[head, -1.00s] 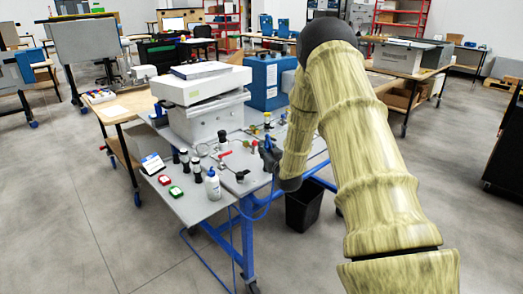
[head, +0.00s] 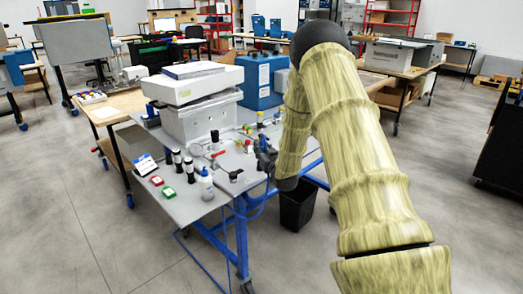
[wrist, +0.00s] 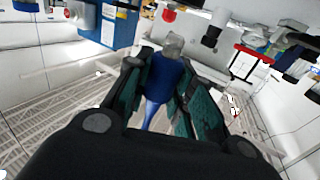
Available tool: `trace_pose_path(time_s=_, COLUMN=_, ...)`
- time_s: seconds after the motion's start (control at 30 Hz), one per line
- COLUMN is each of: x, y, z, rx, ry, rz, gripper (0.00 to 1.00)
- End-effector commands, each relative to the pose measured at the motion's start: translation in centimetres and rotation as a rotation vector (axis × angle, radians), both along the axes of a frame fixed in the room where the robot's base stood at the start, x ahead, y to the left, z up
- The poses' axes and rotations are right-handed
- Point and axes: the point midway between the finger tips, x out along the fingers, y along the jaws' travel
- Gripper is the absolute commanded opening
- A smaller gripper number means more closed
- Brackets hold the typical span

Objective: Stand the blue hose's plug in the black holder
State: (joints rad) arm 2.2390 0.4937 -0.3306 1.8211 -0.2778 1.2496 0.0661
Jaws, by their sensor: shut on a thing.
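My gripper (head: 265,157) is over the right part of the grey bench. In the wrist view, its green-padded fingers (wrist: 160,92) are shut on the blue plug (wrist: 158,78), whose grey tip points away from the palm. The blue hose (wrist: 151,116) runs back from the plug between the fingers. In the head view, the hose (head: 258,212) hangs in a loop at the bench edge and trails to the floor. I cannot tell surely which dark fitting is the black holder; a small black fitting (head: 235,175) stands on the bench left of my gripper. The plug is apart from it.
A white analyser (head: 195,85) and a blue box (head: 262,80) stand at the back of the bench. A white bottle (head: 206,184), black-and-white cylinders (head: 189,170), and red and green blocks (head: 168,192) are at left. A black bin (head: 297,205) stands below.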

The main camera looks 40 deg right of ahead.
Motion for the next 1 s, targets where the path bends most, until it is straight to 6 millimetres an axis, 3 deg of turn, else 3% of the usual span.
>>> trace_pose_path(time_s=1.0, x=1.4, y=-0.4, z=-1.5, rx=0.0, ry=0.0, rz=0.0, gripper=0.0)
